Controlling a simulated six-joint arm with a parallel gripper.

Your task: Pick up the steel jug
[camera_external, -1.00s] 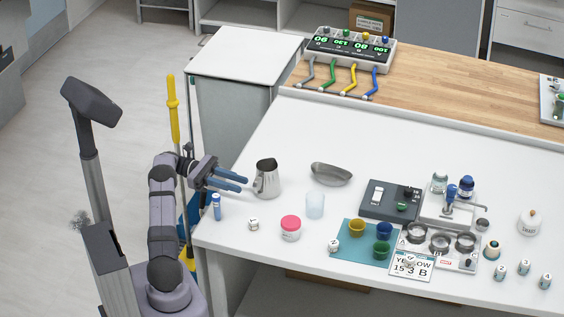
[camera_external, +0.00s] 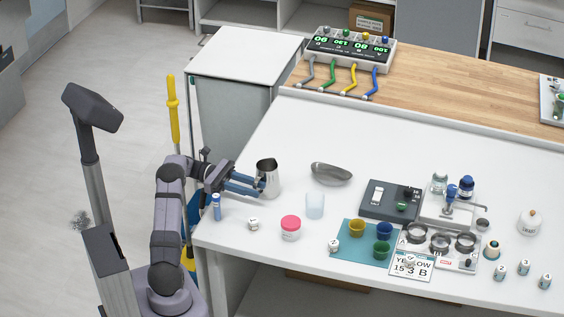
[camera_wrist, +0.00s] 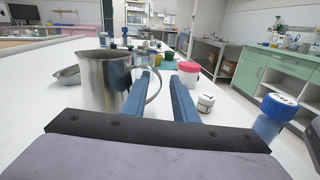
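The steel jug (camera_external: 268,177) stands upright near the left end of the white table. In the wrist view the jug (camera_wrist: 103,84) fills the left of centre, with its handle (camera_wrist: 153,86) on the right side. My gripper (camera_external: 257,186) is at the jug's near left side, by the handle. In the wrist view the blue fingers (camera_wrist: 163,85) are apart, and the handle shows between them. The left finger overlaps the jug's side in the picture. I cannot tell whether either finger touches.
The table behind the jug is clear.

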